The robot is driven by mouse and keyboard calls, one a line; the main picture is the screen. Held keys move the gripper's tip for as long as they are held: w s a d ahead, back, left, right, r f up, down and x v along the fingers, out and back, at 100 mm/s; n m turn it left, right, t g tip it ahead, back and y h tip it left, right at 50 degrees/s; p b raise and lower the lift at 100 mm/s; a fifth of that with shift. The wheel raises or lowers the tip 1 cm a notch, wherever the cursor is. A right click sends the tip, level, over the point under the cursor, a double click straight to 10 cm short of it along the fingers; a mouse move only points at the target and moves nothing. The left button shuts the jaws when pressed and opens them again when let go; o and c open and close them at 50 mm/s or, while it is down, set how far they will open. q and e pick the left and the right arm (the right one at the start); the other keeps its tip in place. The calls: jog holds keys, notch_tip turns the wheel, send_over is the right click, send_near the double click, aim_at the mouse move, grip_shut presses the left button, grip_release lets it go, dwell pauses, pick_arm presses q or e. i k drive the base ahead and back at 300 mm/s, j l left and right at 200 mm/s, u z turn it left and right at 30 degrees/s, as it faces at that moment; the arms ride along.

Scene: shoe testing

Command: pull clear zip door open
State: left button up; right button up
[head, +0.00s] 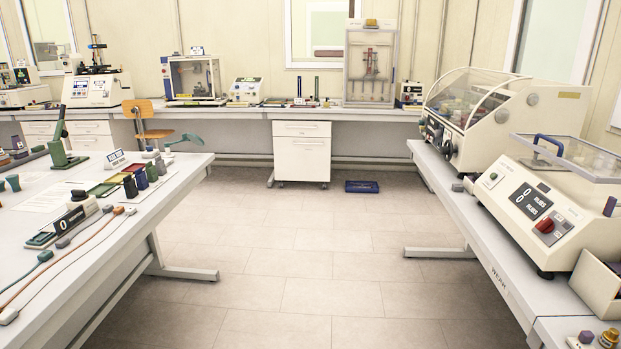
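A tall cream-framed cabinet (349,85) with a clear front panel stands on the back bench, right of centre. Reddish and grey parts hang behind the panel, and a yellow-brown item sits on its top. I cannot read its label, so I cannot be sure it is the zip machine. The panel looks shut. A smaller cream-framed case with clear sides (168,80) stands further left on the same bench, with a mechanism inside. Neither of my grippers is in view.
The back bench (240,114) is across the room, with a drawer unit (302,151) under it and a blue tray (362,186) on the floor. A left table (135,215) and right bench (470,225) flank clear floor (290,265). An orange chair (147,120) stands back left.

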aim_at(364, 30)
jog(key=i+z, duration=0.25)
jog(key=i, duration=2.15)
jog(key=i+j+z, duration=0.1)
jog(key=i, duration=2.25)
jog(key=i+l+u, duration=0.1)
jog(key=i, duration=0.45)
jog(key=i+l+u, duration=0.1)
jog(key=i+l, duration=0.25)
jog(key=i, duration=0.25)
jog(key=i+l+u, duration=0.1)
jog(key=i+l, duration=0.2)
jog(key=i, duration=0.25)
jog(key=i+l+u, duration=0.1)
jog(key=i+l, duration=0.25)
jog(key=i, duration=0.2)
jog(key=i+l+u, duration=0.2)
jog(key=l, duration=0.35)
jog(key=i, duration=0.1)
